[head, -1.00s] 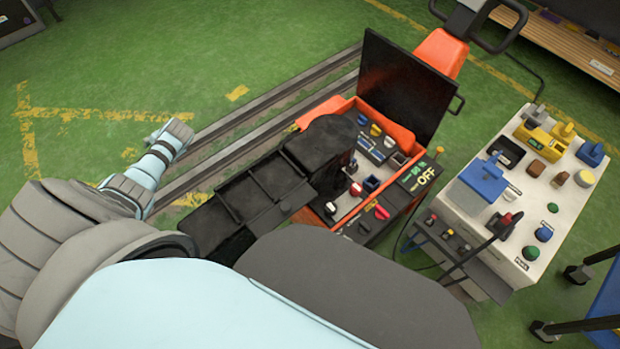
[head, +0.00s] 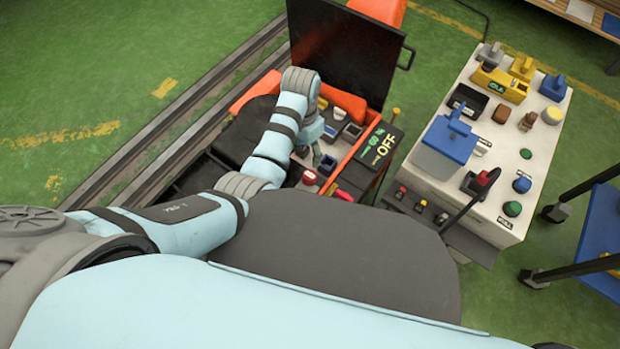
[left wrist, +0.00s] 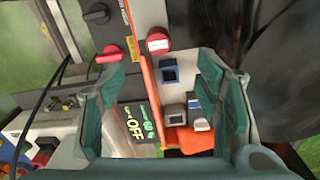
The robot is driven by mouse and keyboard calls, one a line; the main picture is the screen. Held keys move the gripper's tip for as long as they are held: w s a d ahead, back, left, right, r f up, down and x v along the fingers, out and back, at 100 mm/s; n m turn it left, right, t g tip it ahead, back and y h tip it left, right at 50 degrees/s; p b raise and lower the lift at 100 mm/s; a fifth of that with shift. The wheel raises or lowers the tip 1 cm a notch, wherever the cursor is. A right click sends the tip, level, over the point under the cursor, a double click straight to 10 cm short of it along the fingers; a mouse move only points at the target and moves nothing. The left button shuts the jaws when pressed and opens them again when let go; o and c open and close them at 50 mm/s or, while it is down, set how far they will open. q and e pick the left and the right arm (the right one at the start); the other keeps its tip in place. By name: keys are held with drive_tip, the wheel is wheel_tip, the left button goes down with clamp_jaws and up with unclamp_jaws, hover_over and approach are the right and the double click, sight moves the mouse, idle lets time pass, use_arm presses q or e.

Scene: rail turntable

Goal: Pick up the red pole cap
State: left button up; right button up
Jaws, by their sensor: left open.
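A red cap (head: 309,177) with a pale front sits in the orange-rimmed compartment of the machine in the head view. It also shows in the left wrist view as a round red cap (left wrist: 158,41) with a white label, near the top. My left gripper (head: 318,155) is over this compartment, just beyond the cap in the head view, and partly hidden by my own arm. In the left wrist view its two teal fingers (left wrist: 160,72) are spread apart with nothing between them, and the cap lies beyond the gap between the tips. My right gripper is not in view.
A red switch handle (left wrist: 109,54) is beside the cap on the dark panel. Blue and grey sockets (left wrist: 169,72) sit in the compartment. An OFF display (head: 380,146) and a raised black lid (head: 345,50) border it. A white control cart (head: 540,140) stands at right.

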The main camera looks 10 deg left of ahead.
use_arm(q)
drive_tip(key=b, duration=0.5)
hover_over(310, 175)
drive_tip(key=f, duration=0.5)
drive_tip(key=a+f, duration=0.1)
drive_tip(key=f, duration=0.2)
drive_tip(key=shift+s+f, duration=0.15)
drive_tip(key=shift+f, duration=0.1)
drive_tip(key=shift+d+f, duration=0.1)
drive_tip(key=shift+f, duration=0.2)
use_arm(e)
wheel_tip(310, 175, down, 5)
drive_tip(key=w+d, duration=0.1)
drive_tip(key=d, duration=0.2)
use_arm(q)
drive_tip(key=f+b, duration=0.2)
drive_tip(key=f, duration=0.1)
drive_tip(key=f+b, duration=0.1)
drive_tip(key=b, duration=0.1)
drive_tip(key=shift+w+d+f, duration=0.2)
drive_tip(key=shift+d+f, duration=0.15)
drive_tip(key=shift+d, duration=0.05)
drive_tip(key=shift+f, duration=0.1)
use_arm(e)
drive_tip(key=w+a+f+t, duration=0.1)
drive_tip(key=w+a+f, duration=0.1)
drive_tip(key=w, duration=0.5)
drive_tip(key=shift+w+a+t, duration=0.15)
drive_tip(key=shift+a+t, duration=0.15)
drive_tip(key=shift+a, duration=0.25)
